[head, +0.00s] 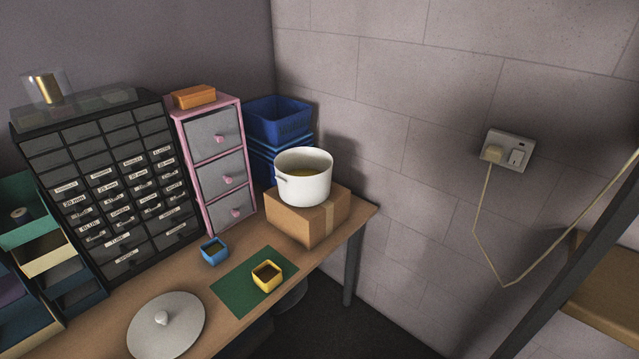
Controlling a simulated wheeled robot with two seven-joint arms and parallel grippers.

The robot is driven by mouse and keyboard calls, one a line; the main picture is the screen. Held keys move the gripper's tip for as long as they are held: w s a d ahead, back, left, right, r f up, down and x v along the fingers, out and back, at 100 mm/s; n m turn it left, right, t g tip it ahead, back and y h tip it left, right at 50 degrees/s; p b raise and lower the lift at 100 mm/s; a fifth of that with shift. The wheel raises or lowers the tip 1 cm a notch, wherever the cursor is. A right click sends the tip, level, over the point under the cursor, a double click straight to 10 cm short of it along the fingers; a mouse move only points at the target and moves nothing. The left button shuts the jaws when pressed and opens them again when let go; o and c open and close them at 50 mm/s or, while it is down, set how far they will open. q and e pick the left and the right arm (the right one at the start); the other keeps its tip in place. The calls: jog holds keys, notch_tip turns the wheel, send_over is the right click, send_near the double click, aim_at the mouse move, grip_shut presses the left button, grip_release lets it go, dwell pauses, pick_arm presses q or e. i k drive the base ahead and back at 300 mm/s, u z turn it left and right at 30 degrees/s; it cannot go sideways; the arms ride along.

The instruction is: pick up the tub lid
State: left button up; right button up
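A round light-grey lid (180,331) with a small knob (162,317) lies flat, knob up, near the front of the wooden table. A white tub (304,185) stands open on a cardboard box at the table's far right end, with something yellowish inside. Neither of my grippers shows in the head view.
The cardboard box (293,221) carries the tub. A green mat (231,286) holds a yellow container (267,277); a blue container (213,250) stands behind it. Black drawers (125,262), a pink-framed cabinet (208,158) and blue crates (277,117) line the back.

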aim_at(169, 325)
jog(key=k, duration=0.1)
jog(key=u, duration=1.1)
